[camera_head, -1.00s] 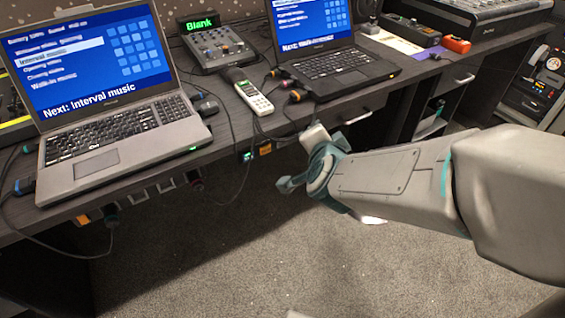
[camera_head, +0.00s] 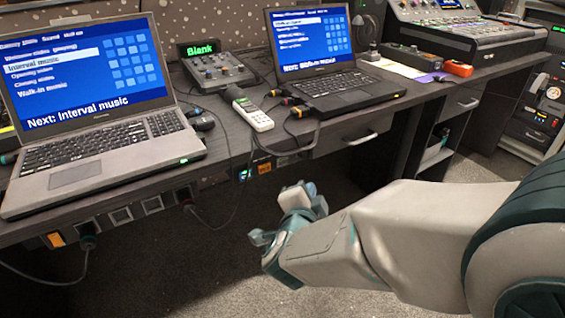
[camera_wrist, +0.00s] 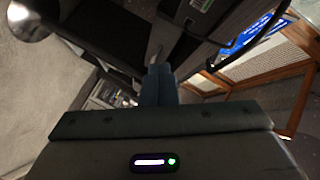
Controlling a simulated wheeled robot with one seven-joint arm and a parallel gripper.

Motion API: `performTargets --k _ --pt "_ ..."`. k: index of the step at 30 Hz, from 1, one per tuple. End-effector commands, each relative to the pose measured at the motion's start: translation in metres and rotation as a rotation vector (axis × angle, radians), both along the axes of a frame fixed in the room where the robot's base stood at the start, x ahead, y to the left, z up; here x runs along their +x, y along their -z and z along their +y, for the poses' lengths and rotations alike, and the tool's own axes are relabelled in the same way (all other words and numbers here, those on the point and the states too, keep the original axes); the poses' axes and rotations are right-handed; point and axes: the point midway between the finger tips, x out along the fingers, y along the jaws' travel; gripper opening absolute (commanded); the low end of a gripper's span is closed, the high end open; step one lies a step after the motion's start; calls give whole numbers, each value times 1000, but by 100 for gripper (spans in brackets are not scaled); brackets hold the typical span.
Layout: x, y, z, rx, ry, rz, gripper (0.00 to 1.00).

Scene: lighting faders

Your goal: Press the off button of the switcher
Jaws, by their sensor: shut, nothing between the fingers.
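A small black control box with knobs and a green-lit display reading "Blank" (camera_head: 215,68) stands on the desk between two laptops. It looks like the switcher, but its off button cannot be made out at this size. My gripper (camera_wrist: 160,72) is shut and empty in the wrist view, its dark fingers together. In the head view the end of my arm (camera_head: 292,235) is in front of and below the desk edge, apart from the box. The fingertips are hard to make out there.
An open grey laptop (camera_head: 95,145) is at the left and a black laptop (camera_head: 335,92) at the middle. A white handset (camera_head: 252,110) and cables lie between them. A mixing console (camera_head: 465,38) is at the back right. Sockets and hanging cables line the desk front.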

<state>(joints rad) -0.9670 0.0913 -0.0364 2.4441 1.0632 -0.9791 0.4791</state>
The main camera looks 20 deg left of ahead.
Motion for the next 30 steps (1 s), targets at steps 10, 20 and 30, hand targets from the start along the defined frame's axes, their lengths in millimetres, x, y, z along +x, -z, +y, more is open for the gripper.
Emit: performTargets --k 10,20,30 --pt "26 0 32 -2 -2 1 0" --pt "51 0 60 0 0 1 0" --pt "56 0 66 0 0 1 0"
